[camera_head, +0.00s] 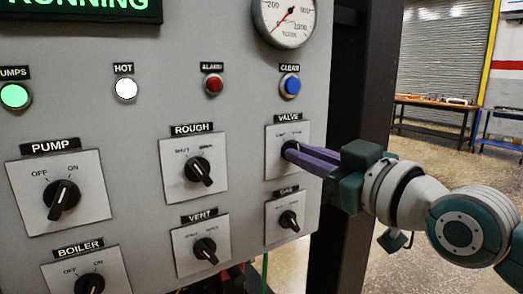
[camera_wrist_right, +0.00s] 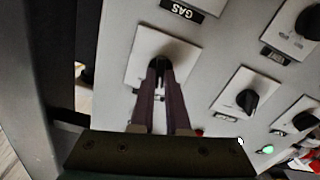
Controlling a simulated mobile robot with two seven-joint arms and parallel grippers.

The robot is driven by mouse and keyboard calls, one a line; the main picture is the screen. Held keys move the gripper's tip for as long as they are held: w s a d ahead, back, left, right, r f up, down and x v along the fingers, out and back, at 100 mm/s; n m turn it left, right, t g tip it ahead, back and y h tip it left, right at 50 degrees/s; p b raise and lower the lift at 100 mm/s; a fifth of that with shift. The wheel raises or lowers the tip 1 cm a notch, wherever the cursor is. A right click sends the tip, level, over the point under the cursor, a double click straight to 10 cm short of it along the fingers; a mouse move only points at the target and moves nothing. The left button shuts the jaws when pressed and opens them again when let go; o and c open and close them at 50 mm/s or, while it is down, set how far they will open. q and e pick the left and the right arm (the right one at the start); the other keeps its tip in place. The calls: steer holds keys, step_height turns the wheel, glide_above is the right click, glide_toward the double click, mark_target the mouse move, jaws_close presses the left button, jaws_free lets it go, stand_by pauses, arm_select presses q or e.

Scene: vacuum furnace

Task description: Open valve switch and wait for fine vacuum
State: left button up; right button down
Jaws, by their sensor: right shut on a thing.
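The valve switch (camera_head: 290,148) is a black knob on a white plate under the VALVE label, at the right of the grey panel in the head view. My right gripper (camera_head: 290,151) reaches in from the right, its purple fingers shut on this knob. The wrist view shows the fingers (camera_wrist_right: 160,68) on either side of the valve knob (camera_wrist_right: 158,60), which they partly hide, so its setting is unclear. The round vacuum gauge (camera_head: 284,18) at the top has a red needle pointing to the lower left. My left gripper is out of view.
The gas knob (camera_head: 289,219) is just below the valve, the rough knob (camera_head: 198,170) to its left. The pumps lamp (camera_head: 15,96) glows green and the hot lamp (camera_head: 125,89) white. A green display (camera_head: 84,8) reads RUNNING. A dark post (camera_head: 362,110) stands beside the panel.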

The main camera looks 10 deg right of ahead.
steer(key=shift+d+m+p, duration=0.15)
steer(key=shift+m+p, duration=0.25)
steer(key=shift+m, duration=4)
steer(key=c, duration=0.9)
jaws_free()
